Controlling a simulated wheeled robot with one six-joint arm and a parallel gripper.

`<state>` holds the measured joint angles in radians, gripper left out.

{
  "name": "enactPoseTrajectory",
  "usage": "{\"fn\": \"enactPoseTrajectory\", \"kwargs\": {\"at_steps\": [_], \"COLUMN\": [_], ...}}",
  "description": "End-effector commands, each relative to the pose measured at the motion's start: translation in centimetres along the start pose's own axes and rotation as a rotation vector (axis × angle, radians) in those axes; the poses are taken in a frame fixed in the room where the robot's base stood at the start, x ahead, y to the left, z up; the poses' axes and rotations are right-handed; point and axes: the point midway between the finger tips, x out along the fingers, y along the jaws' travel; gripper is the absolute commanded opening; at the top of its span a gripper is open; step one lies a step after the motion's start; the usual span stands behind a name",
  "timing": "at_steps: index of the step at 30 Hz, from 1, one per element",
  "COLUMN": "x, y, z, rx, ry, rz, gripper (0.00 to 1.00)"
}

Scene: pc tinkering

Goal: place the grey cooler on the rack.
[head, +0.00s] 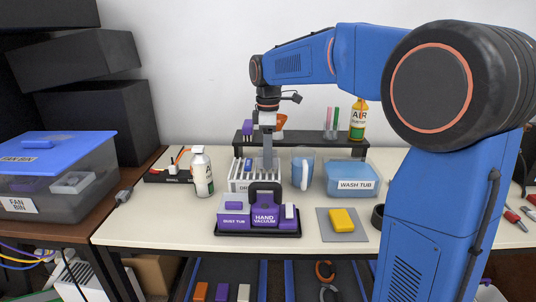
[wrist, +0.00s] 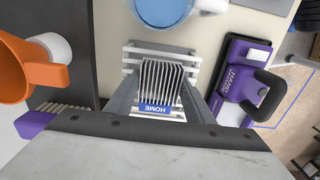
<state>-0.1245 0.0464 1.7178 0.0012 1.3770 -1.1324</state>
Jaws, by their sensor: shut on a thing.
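The grey cooler (wrist: 162,80), a finned block, sits between my gripper's fingers (wrist: 160,92) in the wrist view. My gripper (head: 267,158) is shut on it. A blue HOME label (wrist: 157,107) shows at the cooler's near edge. The white slatted rack (wrist: 198,53) lies beneath and around the cooler in the wrist view. In the head view the rack (head: 240,185) stands mid-table with my gripper over its right part. My fingers largely hide the cooler there. I cannot tell whether the cooler touches the rack.
A blue pitcher (head: 303,168) stands close to the rack's right, with a wash tub (head: 352,180) beyond. The hand vacuum set (head: 258,217) is in front. A white bottle (head: 202,172) is left, and a dark shelf (head: 302,140) is behind.

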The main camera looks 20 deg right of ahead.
Motion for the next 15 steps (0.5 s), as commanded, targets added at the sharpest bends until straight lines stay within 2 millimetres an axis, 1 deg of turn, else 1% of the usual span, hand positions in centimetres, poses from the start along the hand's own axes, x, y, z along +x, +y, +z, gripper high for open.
{"fn": "enactPoseTrajectory", "kwargs": {"at_steps": [15], "x": [0.75], "y": [0.00], "z": [0.00], "rx": [0.000], "ry": [0.000], "rz": [0.000], "gripper": [0.22]}}
